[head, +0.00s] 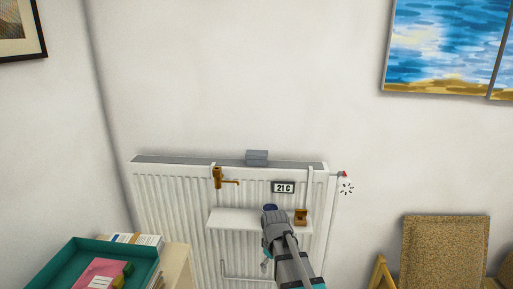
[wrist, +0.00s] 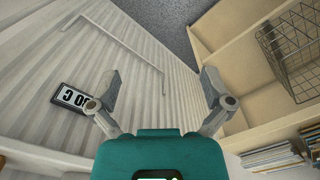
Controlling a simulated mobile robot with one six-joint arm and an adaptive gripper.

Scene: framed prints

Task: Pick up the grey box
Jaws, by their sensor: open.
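The grey box (head: 257,158) is a small block resting on the top of the white radiator (head: 175,195), right of the middle of its top edge. It shows in the head view only; I do not see it in the wrist view. My gripper (wrist: 160,82) is open and empty in the wrist view, its two fingers spread apart over the ribbed radiator front (wrist: 105,45). In the head view my grey arm rises in front of the radiator, below the box and apart from it. I cannot make out my fingertips there.
A white shelf (head: 232,219) hangs on the radiator, with a brown object (head: 301,216) on it. A brass-coloured hook (head: 218,178) and a "21 C" display (head: 283,188) are near the box. A teal tray (head: 60,268) stands lower left; a cork board (head: 445,250) is at right.

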